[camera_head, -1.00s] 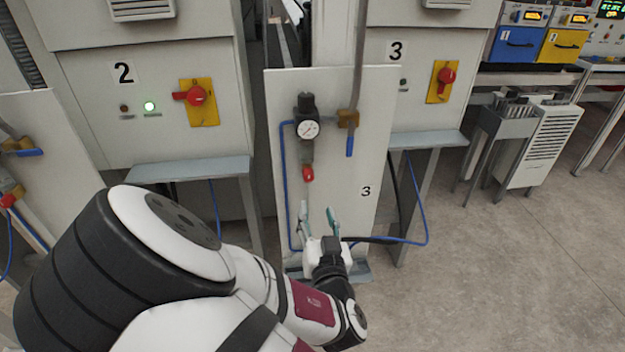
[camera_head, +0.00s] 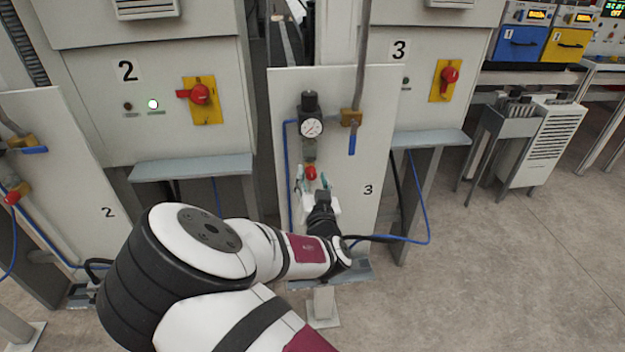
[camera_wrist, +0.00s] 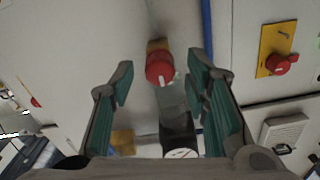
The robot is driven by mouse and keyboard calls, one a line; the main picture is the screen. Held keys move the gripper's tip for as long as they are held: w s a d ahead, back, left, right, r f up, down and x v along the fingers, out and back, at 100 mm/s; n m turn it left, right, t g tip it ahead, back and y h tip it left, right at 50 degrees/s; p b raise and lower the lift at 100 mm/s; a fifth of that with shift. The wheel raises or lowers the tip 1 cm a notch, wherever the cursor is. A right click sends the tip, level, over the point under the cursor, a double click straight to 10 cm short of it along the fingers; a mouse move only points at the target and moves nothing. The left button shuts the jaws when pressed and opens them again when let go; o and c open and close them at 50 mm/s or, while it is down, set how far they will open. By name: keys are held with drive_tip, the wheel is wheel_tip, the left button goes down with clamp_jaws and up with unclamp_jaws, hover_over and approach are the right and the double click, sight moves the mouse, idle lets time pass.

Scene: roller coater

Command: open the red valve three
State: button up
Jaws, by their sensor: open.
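The panel marked 3 (camera_head: 368,218) stands in the middle of the head view. Its red valve knob (camera_head: 311,173) sits below a round pressure gauge (camera_head: 311,127). My gripper (camera_head: 313,184) is open and empty, just in front of and below the knob, with its fingers pointing up to either side of it. In the wrist view the red knob (camera_wrist: 160,68) shows between and beyond the two green-padded fingertips (camera_wrist: 163,85). A small white mark shows on the knob. I see no contact between fingers and knob.
A blue-handled lever valve (camera_head: 352,143) is at the panel's upper right. A blue hose (camera_head: 287,170) runs down its left side. Red rotary switches on yellow plates sit on cabinets 2 (camera_head: 201,95) and 3 (camera_head: 449,76). Open floor (camera_head: 480,280) lies at the right.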

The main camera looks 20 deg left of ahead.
clamp_jaws()
drive_tip(key=shift+n+p, duration=0.3)
drive_tip(key=n+p, duration=0.1)
drive_tip(key=n, duration=0.1)
drive_tip(key=shift+r+n+p, duration=0.15)
drive_tip(key=shift+n+p, duration=0.15)
drive_tip(key=shift+n, duration=0.1)
drive_tip(key=n+p, duration=0.2)
drive_tip(key=n, duration=0.3)
drive_tip(key=shift+s+n, duration=0.1)
drive_tip(key=shift+n, duration=0.2)
drive_tip(key=n+p, duration=0.1)
drive_tip(key=n, duration=0.3)
drive_tip(key=shift+a+n, duration=0.1)
drive_tip(key=shift+n, duration=0.2)
drive_tip(key=shift+f+n+p, duration=0.15)
drive_tip(key=shift+n+p, duration=0.15)
drive_tip(key=shift+n, duration=0.75)
drive_tip(key=shift+f+n+p, duration=0.1)
drive_tip(key=shift+n+p, duration=0.2)
drive_tip(key=shift+n, duration=0.75)
